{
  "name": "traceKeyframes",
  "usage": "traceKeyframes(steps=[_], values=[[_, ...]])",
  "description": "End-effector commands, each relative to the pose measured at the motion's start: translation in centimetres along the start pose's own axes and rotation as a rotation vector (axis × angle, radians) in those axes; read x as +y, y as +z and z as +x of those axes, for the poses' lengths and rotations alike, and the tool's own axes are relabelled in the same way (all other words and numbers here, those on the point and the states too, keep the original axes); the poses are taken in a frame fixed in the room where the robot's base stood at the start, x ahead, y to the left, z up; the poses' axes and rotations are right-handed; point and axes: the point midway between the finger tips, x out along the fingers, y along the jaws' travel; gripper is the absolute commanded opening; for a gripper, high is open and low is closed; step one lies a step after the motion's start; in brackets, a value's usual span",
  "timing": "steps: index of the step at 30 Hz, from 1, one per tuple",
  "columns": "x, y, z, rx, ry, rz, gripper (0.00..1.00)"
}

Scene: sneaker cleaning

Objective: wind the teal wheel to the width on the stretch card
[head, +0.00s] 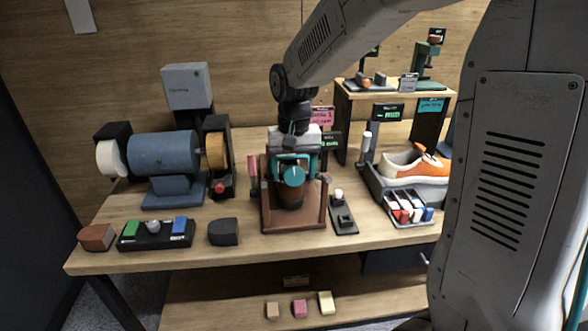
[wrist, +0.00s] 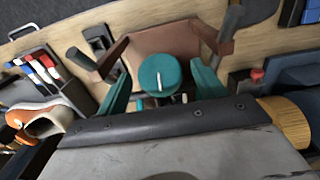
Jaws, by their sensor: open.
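The teal wheel (head: 292,176) has a pale pointer line and sits on the brown stretcher stand (head: 268,221) at the middle of the bench. In the wrist view the teal wheel (wrist: 158,72) faces me, its white line close to upright in the picture. My gripper (head: 294,160) is open, its teal fingers on either side of the wheel. The wrist view shows gaps between both fingers and the wheel. A pink card (head: 322,115) and a dark sign with green writing (head: 331,140) stand behind the stand. Their writing is too small to read, and I cannot tell which is the stretch card.
A blue bench grinder (head: 165,153) stands at the left. An orange and white sneaker (head: 415,164) lies at the right behind a tray of bottles (head: 408,207). A small black holder (head: 343,214) stands close right of the stand.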

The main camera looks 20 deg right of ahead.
Motion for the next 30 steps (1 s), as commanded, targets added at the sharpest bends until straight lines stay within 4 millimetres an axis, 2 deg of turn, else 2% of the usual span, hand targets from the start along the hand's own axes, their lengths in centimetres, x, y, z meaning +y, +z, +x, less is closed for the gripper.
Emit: traceKeyframes(steps=[1,2,6,17,30], values=[[0.0,0.0,-0.01,0.0,0.0,0.0,0.69],[0.0,0.01,-0.02,0.0,0.0,0.0,0.63],[0.0,0.01,-0.03,0.0,0.0,0.0,0.26],[0.17,0.02,-0.06,0.0,-0.038,0.025,0.26],[0.78,0.06,0.03,0.0,-0.298,0.192,0.26]])
